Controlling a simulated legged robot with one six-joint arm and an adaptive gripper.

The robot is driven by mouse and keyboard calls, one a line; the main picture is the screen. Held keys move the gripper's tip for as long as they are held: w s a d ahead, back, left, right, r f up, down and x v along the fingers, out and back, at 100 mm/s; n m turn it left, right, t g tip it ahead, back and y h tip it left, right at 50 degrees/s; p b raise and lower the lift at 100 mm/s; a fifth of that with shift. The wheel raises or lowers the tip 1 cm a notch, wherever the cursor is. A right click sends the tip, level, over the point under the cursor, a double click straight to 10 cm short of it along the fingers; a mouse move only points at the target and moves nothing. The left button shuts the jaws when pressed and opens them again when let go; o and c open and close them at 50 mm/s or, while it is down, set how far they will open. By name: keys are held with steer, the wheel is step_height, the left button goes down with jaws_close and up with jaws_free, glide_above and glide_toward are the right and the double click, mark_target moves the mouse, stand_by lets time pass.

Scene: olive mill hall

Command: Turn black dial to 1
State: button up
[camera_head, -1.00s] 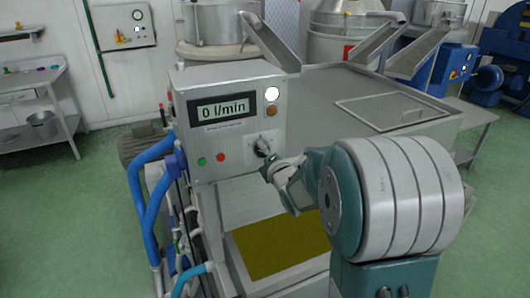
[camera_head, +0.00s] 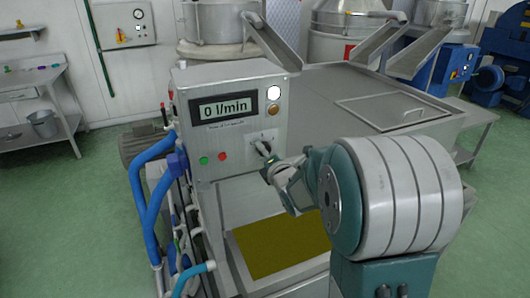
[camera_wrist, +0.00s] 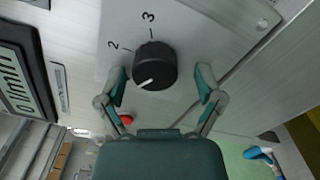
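The black dial (camera_wrist: 155,66) sits on a pale plate (camera_wrist: 190,30) in the wrist view. Its white pointer line is aimed down and left in that picture. The marks 2 and 3 show beside it; no mark 1 is visible. My gripper (camera_wrist: 161,73) is open, one finger on each side of the dial, with a visible gap on the right; I cannot tell whether the left finger touches. In the head view the dial (camera_head: 263,146) is partly hidden by my gripper (camera_head: 269,158) in front of it.
The dial is on a grey control box (camera_head: 235,135) with a "0 l/min" display (camera_head: 224,108), a green button (camera_head: 204,160) and a red button (camera_head: 222,155). Blue hoses (camera_head: 140,200) run down the left side. A basin of olive-coloured liquid (camera_head: 280,245) lies below.

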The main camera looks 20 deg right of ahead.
steer(key=shift+d+r, duration=0.1)
steer(key=shift+r, duration=0.05)
steer(key=s, duration=1.2)
